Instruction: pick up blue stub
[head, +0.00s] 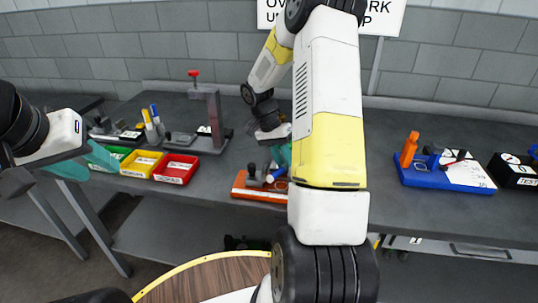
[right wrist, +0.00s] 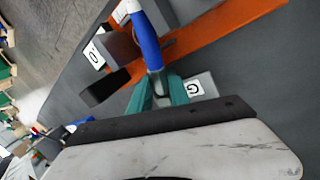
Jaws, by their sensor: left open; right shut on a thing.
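The blue stub (right wrist: 147,40) is a slim blue rod with a white part at its far end. In the right wrist view it stands between the teal fingers of my right gripper (right wrist: 157,82), which is shut on it. It also shows in the head view (head: 276,177), over the orange fixture (head: 258,193), partly hidden by my right arm. I cannot tell whether it touches the fixture. The orange fixture also shows in the right wrist view (right wrist: 215,40). My left gripper (head: 97,167) is open and empty at the left, near the bins.
Green, yellow (head: 142,163) and red (head: 176,168) bins stand along the bench's left front edge. A grey press stand (head: 215,120) is behind them. A blue fixture (head: 445,173) and a black box (head: 515,170) are at the right. Bench between my right arm and blue fixture is clear.

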